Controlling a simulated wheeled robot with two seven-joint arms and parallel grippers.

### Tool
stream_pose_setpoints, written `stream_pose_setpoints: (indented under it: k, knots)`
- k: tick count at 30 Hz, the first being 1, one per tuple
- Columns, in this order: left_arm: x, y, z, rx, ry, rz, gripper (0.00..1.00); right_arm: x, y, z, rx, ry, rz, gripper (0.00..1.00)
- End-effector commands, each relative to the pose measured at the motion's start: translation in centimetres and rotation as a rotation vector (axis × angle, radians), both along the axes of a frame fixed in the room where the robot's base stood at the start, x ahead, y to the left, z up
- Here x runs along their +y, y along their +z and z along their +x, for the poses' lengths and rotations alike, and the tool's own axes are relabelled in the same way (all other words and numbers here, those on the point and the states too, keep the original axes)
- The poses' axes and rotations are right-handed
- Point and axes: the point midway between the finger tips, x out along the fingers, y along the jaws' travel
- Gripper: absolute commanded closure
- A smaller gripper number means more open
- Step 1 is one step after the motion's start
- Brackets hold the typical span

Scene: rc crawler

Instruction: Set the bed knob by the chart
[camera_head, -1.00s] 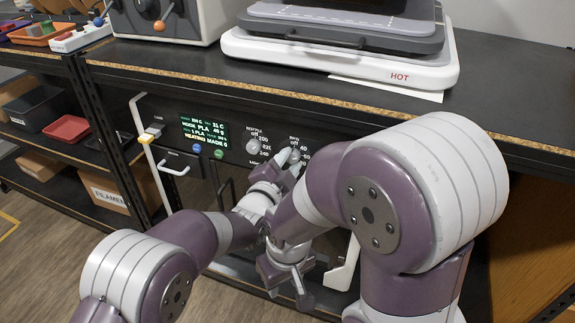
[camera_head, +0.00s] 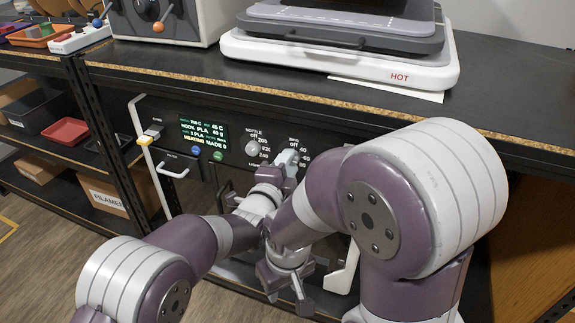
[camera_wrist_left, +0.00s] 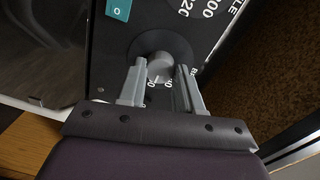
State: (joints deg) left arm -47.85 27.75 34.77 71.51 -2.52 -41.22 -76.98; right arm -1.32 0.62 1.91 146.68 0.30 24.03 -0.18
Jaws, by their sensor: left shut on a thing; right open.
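The bed knob (camera_wrist_left: 158,66) is a round grey knob on the black printer panel, between my left fingertips in the left wrist view. In the head view my left gripper (camera_head: 287,160) is at the right-hand knob and largely covers it. It is shut on the bed knob. My right gripper (camera_head: 284,285) hangs lower, open and empty in front of the printer. The nozzle knob (camera_head: 252,148) is left of the bed knob. No chart can be made out.
A heat press (camera_head: 340,50) marked HOT stands on the bench (camera_head: 200,68) above, with a white sheet (camera_head: 385,90) partly under it. A white handle (camera_head: 172,170) sticks out left of the knobs. My two forearms cross close together before the printer.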

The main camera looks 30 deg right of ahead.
Motion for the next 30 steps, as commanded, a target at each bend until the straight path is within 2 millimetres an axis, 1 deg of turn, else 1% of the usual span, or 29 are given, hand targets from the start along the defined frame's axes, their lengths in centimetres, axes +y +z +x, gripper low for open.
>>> stream_pose_setpoints:
  k: [7,8,9,10,19,22,26,30]
  knots:
    - [0.0,0.0,0.0,0.001,0.001,0.0,0.96,0.0,0.0,0.0,0.0,0.0,0.0,0.57]
    - [0.0,0.0,0.0,0.001,0.001,0.0,0.62,0.0,0.0,0.0,0.0,0.0,0.0,0.57]
    - [0.0,0.0,0.0,0.001,0.001,0.0,0.49,0.0,0.0,0.0,0.0,0.0,0.0,0.57]
    - [0.0,0.0,0.0,0.001,0.001,0.0,0.4,0.0,0.0,0.0,0.0,0.0,0.0,0.57]
    - [0.1,0.0,-0.1,0.001,0.0,-0.001,0.4,0.0,0.0,0.0,0.0,0.0,0.0,0.57]
    - [0.7,0.1,-0.6,0.001,0.0,0.0,0.4,0.0,0.1,0.0,0.0,0.0,0.0,0.57]
    - [3.0,0.4,-2.5,0.001,0.001,0.0,0.4,0.0,0.3,0.0,0.0,0.0,0.0,0.57]
    - [6.0,0.6,-5.1,0.001,0.001,0.0,0.4,0.0,0.7,0.0,0.0,0.0,0.0,0.57]
